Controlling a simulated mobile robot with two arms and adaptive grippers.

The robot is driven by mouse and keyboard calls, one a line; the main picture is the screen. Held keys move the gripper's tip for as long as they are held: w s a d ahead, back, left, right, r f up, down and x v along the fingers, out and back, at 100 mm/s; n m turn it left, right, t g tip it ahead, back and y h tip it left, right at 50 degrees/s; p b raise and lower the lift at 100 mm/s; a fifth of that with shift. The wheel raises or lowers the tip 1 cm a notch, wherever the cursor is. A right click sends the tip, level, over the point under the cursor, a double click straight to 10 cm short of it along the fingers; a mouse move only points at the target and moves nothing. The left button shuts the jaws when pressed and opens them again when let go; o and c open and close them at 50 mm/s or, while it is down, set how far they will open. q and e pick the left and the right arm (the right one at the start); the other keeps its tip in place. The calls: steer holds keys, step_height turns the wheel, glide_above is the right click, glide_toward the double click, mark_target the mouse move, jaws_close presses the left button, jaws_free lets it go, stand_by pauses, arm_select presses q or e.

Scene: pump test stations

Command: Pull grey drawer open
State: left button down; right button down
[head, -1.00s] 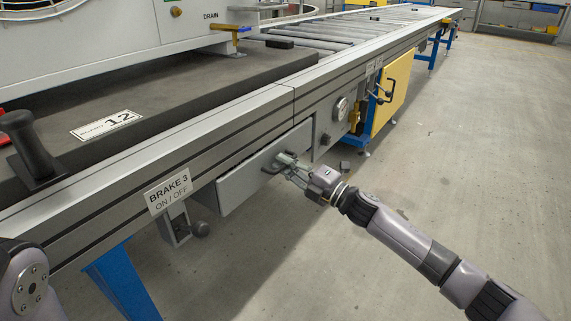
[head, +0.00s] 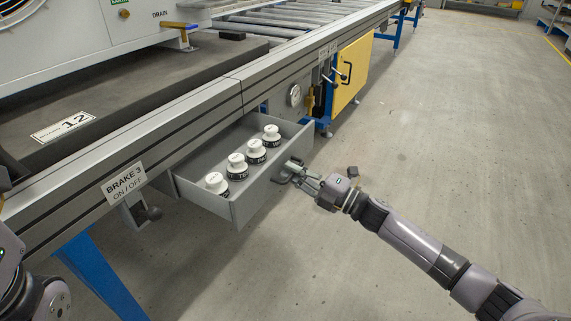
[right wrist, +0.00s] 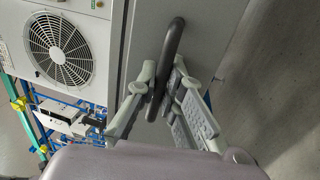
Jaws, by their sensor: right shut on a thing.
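The grey drawer (head: 262,196) hangs under the conveyor's edge and stands clearly open, pulled out to the right in the head view. Several white-topped, dark-bodied items stand in a row inside it, such as this nearest one (head: 216,183). My right gripper (head: 296,174) is at the drawer front, shut on the dark handle. In the right wrist view the dark bar handle (right wrist: 172,45) runs between the two fingers (right wrist: 158,88), with the grey drawer front behind it. Part of my left arm shows at the lower left edge of the head view; its gripper is out of view.
The conveyor's metal edge (head: 190,115) runs above the drawer. A BRAKE 3 sign (head: 125,182) with a knob (head: 154,212) below it is left of the drawer. A blue leg (head: 103,285) stands beneath. A yellow panel (head: 353,72) is beyond. The floor to the right is clear.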

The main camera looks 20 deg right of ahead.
steer(key=shift+s+d, duration=0.3)
steer(key=shift+s, duration=0.2)
steer(key=c, duration=2)
jaws_free()
steer(key=shift+o, duration=0.2)
steer(key=v, duration=1.2)
